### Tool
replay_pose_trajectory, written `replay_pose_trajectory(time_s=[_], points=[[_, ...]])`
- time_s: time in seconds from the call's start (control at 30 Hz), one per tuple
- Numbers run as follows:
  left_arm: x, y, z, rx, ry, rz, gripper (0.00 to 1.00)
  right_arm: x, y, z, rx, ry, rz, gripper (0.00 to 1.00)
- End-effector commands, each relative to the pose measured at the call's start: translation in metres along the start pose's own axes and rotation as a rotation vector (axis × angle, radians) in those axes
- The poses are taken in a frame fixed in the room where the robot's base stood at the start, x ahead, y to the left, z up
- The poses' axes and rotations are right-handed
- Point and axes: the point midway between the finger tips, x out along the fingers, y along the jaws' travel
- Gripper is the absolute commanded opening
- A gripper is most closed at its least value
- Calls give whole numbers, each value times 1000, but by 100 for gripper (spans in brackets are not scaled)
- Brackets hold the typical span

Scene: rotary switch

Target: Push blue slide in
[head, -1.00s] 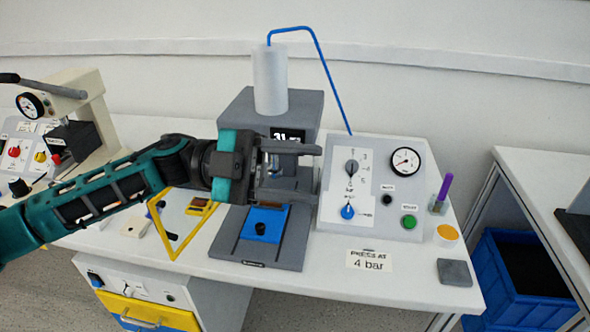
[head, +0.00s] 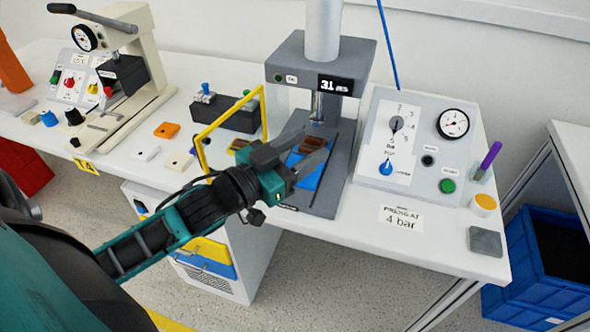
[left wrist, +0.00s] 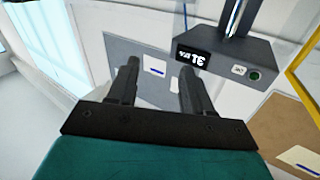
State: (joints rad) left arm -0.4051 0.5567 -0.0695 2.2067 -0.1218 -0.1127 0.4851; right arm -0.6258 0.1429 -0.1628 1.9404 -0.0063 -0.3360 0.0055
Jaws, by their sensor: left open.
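The blue slide (head: 311,180) lies on the grey base of the press (head: 350,60), in front of the press head, and is partly hidden by my gripper. A brown piece (head: 313,141) shows at its far end. My left gripper (head: 297,158) is open and empty over the slide in the head view; I cannot tell whether it touches it. In the left wrist view the two fingers (left wrist: 157,85) are spread, with the press head (left wrist: 225,58) beyond them. The slide is not clearly visible there. My right gripper is not in view.
A yellow frame (head: 212,125) stands just left of the press. A control box (head: 420,140) with a gauge and a blue knob stands to the right. A lever press (head: 130,50) is at the back left. The table front by the "4 bar" label (head: 401,217) is clear.

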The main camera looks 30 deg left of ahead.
Motion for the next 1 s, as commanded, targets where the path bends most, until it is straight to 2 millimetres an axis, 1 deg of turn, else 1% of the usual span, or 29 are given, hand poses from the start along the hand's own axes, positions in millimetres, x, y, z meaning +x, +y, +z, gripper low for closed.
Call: replay_pose_trajectory(time_s=[0.03,0.1,0.2,0.3,0.37,0.47,0.57,1.0], points=[[-16,-6,22,-49,-99,-68,50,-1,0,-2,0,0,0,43],[-37,-15,49,-94,-220,-144,50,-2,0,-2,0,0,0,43],[-63,-21,75,-136,-347,-215,50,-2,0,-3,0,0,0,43],[-77,-23,88,-157,-415,-250,50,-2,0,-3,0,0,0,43],[-79,-24,92,-161,-430,-258,50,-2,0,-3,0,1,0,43],[-74,-26,96,-161,-435,-260,50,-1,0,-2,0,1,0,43],[-63,-28,101,-161,-432,-258,50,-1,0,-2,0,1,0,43],[4,-44,134,-159,-431,-257,50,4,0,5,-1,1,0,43]])
